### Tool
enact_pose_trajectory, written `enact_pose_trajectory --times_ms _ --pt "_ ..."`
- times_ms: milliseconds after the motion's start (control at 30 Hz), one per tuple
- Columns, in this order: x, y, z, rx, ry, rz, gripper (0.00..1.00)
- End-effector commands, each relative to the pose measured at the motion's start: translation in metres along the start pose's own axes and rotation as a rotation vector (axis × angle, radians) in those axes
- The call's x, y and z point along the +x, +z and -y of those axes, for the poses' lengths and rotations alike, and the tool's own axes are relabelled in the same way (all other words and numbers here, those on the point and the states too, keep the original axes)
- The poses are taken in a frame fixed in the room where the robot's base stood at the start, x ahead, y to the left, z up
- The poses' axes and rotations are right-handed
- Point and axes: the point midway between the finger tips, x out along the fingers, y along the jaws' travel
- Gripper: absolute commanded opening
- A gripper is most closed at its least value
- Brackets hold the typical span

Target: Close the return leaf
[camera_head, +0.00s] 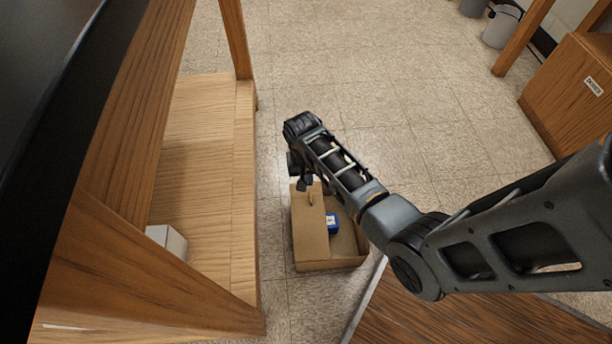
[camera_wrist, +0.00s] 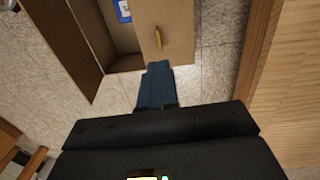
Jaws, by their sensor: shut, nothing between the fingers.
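A brown cardboard-coloured box (camera_head: 345,262) stands on the tiled floor in the head view. A flat tan leaf (camera_head: 308,235) with a small orange-brown handle (camera_head: 310,198) lies along its left side. The right part of the box is open, and a blue item (camera_head: 333,222) shows inside. The wrist view shows the leaf (camera_wrist: 178,28), its handle (camera_wrist: 158,38) and the open interior beside it. My gripper (camera_head: 305,184) is at the far end of the leaf. In the wrist view its fingertips (camera_wrist: 157,66) are together and empty, by the leaf's edge; contact is unclear.
A wooden shelf unit (camera_head: 205,130) stands close on the left, with a white block (camera_head: 167,240) on it. A wooden surface (camera_head: 450,315) is at the lower right. A wooden cabinet (camera_head: 570,95) and bins (camera_head: 500,27) stand farther back. The floor behind the box is clear.

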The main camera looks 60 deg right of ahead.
Motion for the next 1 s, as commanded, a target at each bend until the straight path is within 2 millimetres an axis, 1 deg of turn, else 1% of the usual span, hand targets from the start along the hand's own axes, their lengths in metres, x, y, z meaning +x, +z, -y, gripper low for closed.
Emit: enact_pose_trajectory --times_ms 33,100,300,400,600,1000 --pt "0.016 0.0 0.0 0.001 0.0 0.001 0.0" --pt "0.03 0.0 0.0 0.0 0.0 0.002 0.0" --pt "0.065 0.0 0.0 0.001 -0.001 0.002 0.0" --pt "0.076 0.0 0.0 0.001 -0.002 0.0 0.0" --pt "0.086 0.0 0.0 0.0 -0.002 0.001 0.0" --pt "0.087 0.0 -0.001 0.001 -0.008 0.001 0.0"
